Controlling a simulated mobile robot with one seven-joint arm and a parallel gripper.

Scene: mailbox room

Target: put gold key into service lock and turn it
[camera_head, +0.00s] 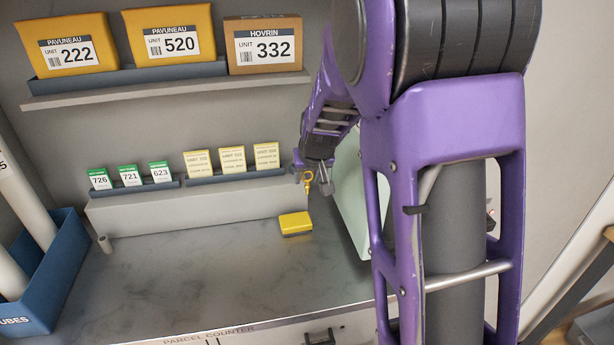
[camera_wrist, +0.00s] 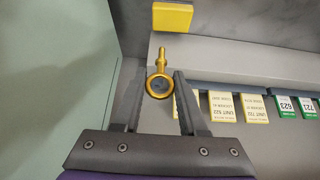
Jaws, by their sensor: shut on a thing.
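The gold key (camera_head: 308,181) is at my gripper (camera_head: 318,183), above the back of the counter, next to the right end of the card shelf. In the wrist view the key's ring-shaped bow (camera_wrist: 159,86) lies between the tips of my gripper (camera_wrist: 160,80), and its shaft points away from the gripper. My gripper is shut on the key at its bow. I cannot make out the service lock in either view.
A yellow box (camera_head: 295,224) lies on the grey counter (camera_head: 200,285) near the key. Yellow cards (camera_head: 232,160) and green-topped cards (camera_head: 130,176) stand on a low ledge. A pale green panel (camera_head: 352,190) stands right of my gripper. A blue tube bin (camera_head: 60,262) is left.

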